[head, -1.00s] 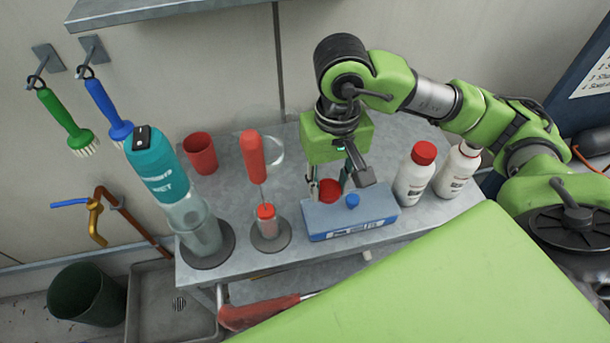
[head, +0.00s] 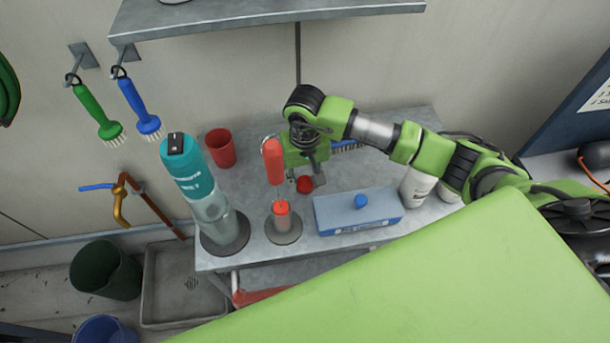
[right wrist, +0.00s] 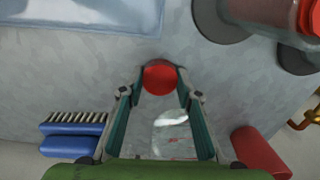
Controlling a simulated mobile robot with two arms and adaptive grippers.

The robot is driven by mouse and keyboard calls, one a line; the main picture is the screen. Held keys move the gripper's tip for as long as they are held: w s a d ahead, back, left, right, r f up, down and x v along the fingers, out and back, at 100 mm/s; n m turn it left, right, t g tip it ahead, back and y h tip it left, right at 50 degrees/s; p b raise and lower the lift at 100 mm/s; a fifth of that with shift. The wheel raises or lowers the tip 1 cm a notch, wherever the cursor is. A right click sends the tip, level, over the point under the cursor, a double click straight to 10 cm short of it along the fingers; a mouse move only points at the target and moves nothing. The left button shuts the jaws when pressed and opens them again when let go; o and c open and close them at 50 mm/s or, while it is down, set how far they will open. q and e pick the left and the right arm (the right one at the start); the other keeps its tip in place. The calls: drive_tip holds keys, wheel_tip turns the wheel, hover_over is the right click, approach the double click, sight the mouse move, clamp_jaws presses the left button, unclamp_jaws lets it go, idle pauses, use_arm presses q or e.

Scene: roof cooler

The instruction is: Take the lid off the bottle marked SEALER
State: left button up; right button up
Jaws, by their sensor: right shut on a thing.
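My right gripper (head: 309,177) is shut on a round red lid (head: 304,185), over the grey table behind the blue box. In the right wrist view the red lid (right wrist: 160,76) sits between the two fingertips. I cannot tell whether it touches the tabletop. Two white bottles stand at the table's right: one (head: 416,187) and another (head: 447,192) beside it. My right arm hides their tops, and I cannot read SEALER on either. My left gripper is not in view.
A blue box (head: 340,215) with a blue knob lies in front. A red dispenser (head: 273,162), a teal bottle (head: 190,172) and a red cup (head: 221,148) stand left. A blue brush (right wrist: 72,135) lies behind.

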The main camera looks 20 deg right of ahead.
sight(305, 183)
drive_tip(key=shift+f, duration=0.1)
drive_tip(key=shift+f+b, duration=0.15)
drive_tip(key=shift+b, duration=0.15)
drive_tip(key=o, duration=1.2)
drive_tip(key=shift+o, duration=0.2)
drive_tip(key=shift+r, duration=0.2)
drive_tip(key=shift+r, duration=0.15)
wheel_tip(305, 183, up, 12)
drive_tip(key=b, duration=0.3)
